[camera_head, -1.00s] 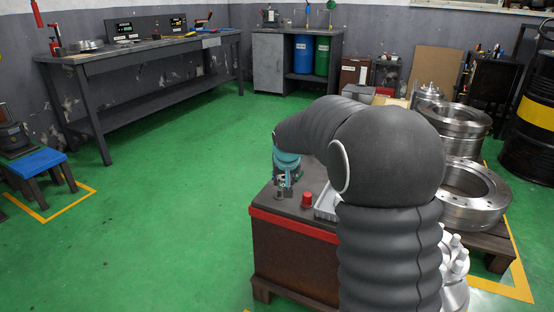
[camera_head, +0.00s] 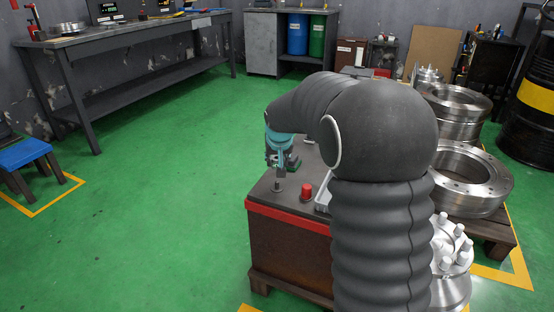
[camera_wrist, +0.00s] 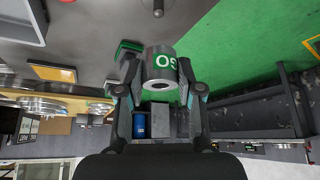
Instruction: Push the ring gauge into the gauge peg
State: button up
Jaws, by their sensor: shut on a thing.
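My gripper (camera_wrist: 160,88) is shut on the ring gauge (camera_wrist: 161,62), a short grey cylinder with a green label and a dark bore, seen in the wrist view. In the head view my gripper (camera_head: 279,160) is over the dark top of the cabinet, and the ring gauge cannot be made out clearly. The gauge peg (camera_head: 278,187) is a small grey upright post on a round base near the front left of that top. It also shows at the top edge of the wrist view (camera_wrist: 158,8). The ring gauge is apart from the peg.
A red button (camera_head: 306,191) stands right of the peg, beside a pale tray (camera_head: 323,200). A green-sided block (camera_wrist: 130,47) is close to the gripper's left finger in the wrist view. Large metal rings (camera_head: 470,180) lie on the right. Green floor is open on the left.

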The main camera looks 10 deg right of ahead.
aim_at(277, 182)
jog(key=shift+f+b, duration=1.4)
jog(key=shift+f, duration=0.65)
jog(key=shift+f+b, duration=1.6)
jog(key=shift+f, duration=0.45)
jog(key=o, duration=1.2)
jog(key=shift+r, duration=0.1)
